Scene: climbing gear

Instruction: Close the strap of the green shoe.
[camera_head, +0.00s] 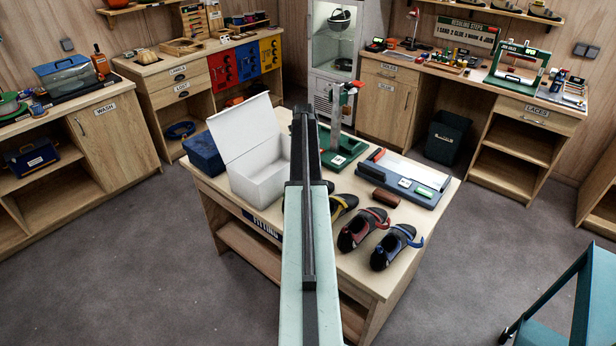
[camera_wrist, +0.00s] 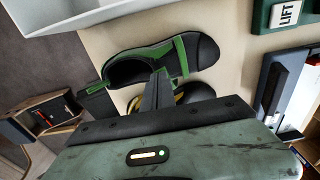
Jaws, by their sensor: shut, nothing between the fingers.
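The green shoe (camera_wrist: 205,50), black with green bands, lies on the table in the wrist view, its dark opening to the left. A green band crosses it near the middle. A dark flap with a green edge (camera_wrist: 97,95) sticks out at its lower left; I cannot tell for sure that this is the strap. My gripper (camera_wrist: 160,76) is shut and empty, its fingertips over the near side of the shoe; I cannot tell whether they touch it. In the head view my arm hides the green shoe.
A yellow shoe (camera_head: 347,202), a red shoe (camera_head: 355,232) and a blue shoe (camera_head: 388,250) stand in a row on the table (camera_head: 373,275). An open white box (camera_head: 262,172) is to the left. A green stand (camera_head: 345,150) and a blue tray (camera_head: 425,197) are behind the shoes.

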